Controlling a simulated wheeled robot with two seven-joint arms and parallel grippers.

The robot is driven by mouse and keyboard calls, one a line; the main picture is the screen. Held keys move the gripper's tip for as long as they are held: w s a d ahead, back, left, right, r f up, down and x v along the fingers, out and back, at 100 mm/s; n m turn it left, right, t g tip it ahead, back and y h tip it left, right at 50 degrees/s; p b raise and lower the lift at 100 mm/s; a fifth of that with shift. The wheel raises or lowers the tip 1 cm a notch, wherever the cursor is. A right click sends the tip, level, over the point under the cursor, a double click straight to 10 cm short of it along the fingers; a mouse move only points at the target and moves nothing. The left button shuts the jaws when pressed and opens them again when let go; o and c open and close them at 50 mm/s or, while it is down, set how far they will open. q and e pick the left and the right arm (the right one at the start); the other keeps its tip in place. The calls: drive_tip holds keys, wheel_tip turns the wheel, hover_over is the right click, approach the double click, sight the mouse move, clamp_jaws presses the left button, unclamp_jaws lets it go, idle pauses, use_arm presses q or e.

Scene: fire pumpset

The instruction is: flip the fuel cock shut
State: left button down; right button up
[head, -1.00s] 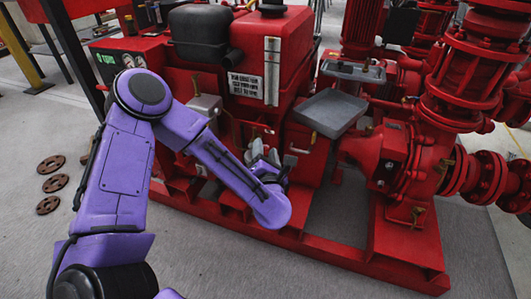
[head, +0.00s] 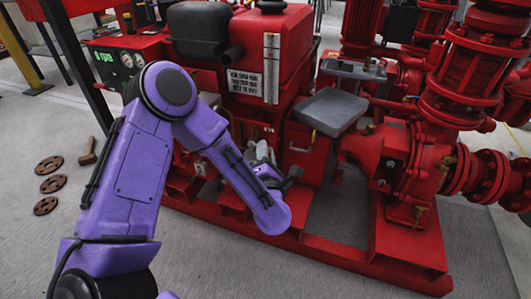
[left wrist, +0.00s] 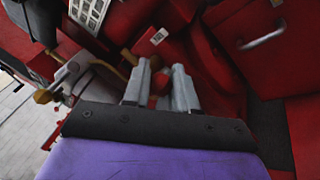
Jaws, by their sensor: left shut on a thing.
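My left gripper (head: 260,153) is at the front of the red pumpset, below the red fuel tank (head: 280,45). In the left wrist view its two grey fingers (left wrist: 161,80) are closed around a small red piece (left wrist: 158,82). This piece looks like the lever of the fuel cock, but most of it is hidden between the fingers. In the head view the gripper and forearm cover this spot, so I cannot make out the cock there. My right gripper is in neither view.
A grey tray (head: 331,109) and a red box with a handle (head: 302,150) are just right of the gripper. Red pump pipes (head: 470,80) stand farther right.

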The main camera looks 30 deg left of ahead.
use_arm(q)
drive_tip(key=c, duration=0.9)
unclamp_jaws()
drive_tip(key=shift+c, duration=0.2)
drive_tip(key=p+v, duration=0.1)
drive_tip(key=v, duration=0.9)
drive_tip(key=shift+s, duration=0.3)
drive_tip(key=shift+d, duration=0.1)
